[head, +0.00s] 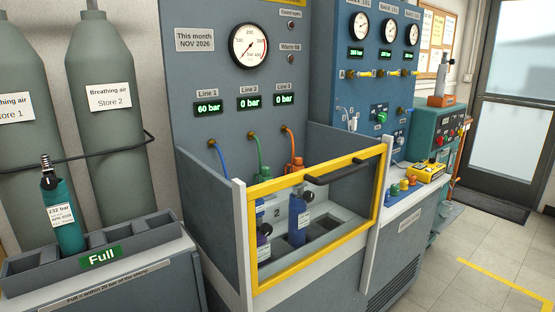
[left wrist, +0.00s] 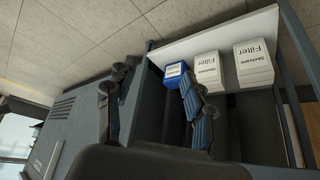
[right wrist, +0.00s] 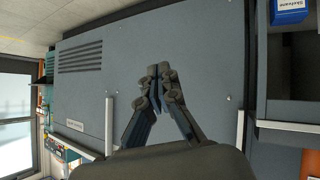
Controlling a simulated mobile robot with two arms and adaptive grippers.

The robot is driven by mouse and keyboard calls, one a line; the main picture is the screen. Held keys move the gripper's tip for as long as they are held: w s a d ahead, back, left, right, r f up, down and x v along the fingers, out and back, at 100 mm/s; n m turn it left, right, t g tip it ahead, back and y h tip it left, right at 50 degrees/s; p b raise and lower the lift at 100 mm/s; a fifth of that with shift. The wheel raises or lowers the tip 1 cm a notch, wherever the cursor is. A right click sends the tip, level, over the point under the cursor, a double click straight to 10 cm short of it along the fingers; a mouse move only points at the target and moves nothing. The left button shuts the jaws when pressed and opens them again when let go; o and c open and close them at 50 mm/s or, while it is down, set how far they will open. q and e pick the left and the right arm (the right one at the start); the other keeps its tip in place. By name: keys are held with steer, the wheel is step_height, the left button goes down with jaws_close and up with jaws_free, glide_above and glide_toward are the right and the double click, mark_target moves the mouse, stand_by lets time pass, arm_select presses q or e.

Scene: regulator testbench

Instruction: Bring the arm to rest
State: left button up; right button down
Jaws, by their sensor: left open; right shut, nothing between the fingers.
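Neither arm shows in the head view. In the left wrist view my left gripper (left wrist: 155,108) is open and empty, its two fingers spread apart. One finger overlaps the view of a small blue box (left wrist: 176,76); I cannot tell whether they touch. In the right wrist view my right gripper (right wrist: 159,82) is shut with its fingertips together and nothing between them. It is in front of a plain grey cabinet panel (right wrist: 190,50); the gap to the panel is hard to tell.
Two white filter boxes (left wrist: 207,70) (left wrist: 254,63) sit beside the blue box. A teal cylinder (head: 66,215) stands in the rack marked Full (head: 150,228). Tiled floor (head: 440,255) is clear at right.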

arm_select(q)
steer(key=s+a+g+p, duration=0.2)
steer(key=s+p, duration=0.1)
steer(key=s, duration=0.6)
steer(key=s+a+f+g+y+p, duration=0.1)
steer(key=s+p, duration=0.3)
steer(key=s, duration=0.6)
steer(key=shift+s+a+f+g, duration=0.2)
steer(key=shift+a+f+g, duration=0.05)
steer(key=shift+a+g, duration=0.6)
arm_select(e)
steer(key=s+d+f+m+g, duration=0.1)
steer(key=s+f+g, duration=0.1)
steer(key=s, duration=1)
steer(key=s+d+f+m+g+h, duration=0.1)
steer(key=s+g, duration=0.3)
steer(key=s, duration=0.7)
steer(key=s+d+f+m+g, duration=0.1)
steer(key=s+d+f+g, duration=0.1)
steer(key=s, duration=1)
steer(key=shift+s+d+f+g+h, duration=0.3)
steer(key=shift+f+g, duration=0.3)
steer(key=shift+g, duration=0.2)
